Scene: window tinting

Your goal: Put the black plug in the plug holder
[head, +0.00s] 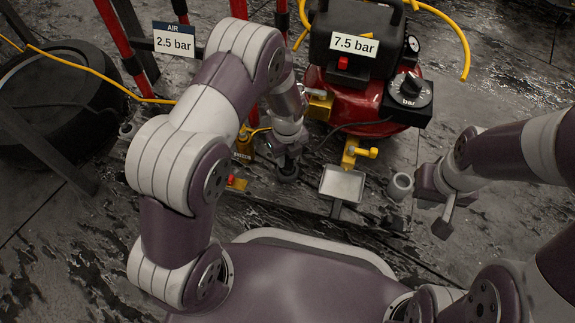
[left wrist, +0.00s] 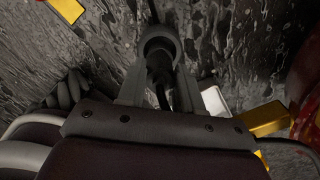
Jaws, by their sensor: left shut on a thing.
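My left gripper (head: 286,158) reaches down to the ground in the middle of the head view. In the left wrist view its fingers (left wrist: 158,78) are closed around the black plug (left wrist: 159,62), with a dark cable running back from it. A round grey rim, seemingly the plug holder (left wrist: 161,36), shows at the fingertips. In the head view a dark round cup (head: 288,174) is right under the left gripper. I cannot tell how deep the plug sits in it. My right gripper (head: 428,207) hangs at the right, beside a light grey cup (head: 400,187); its finger opening is unclear.
A red compressor (head: 330,88) with a "7.5 bar" sign stands behind. A grey tray (head: 342,184) is right of my left gripper. A tire (head: 55,115) and red posts (head: 118,50) stand at the left.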

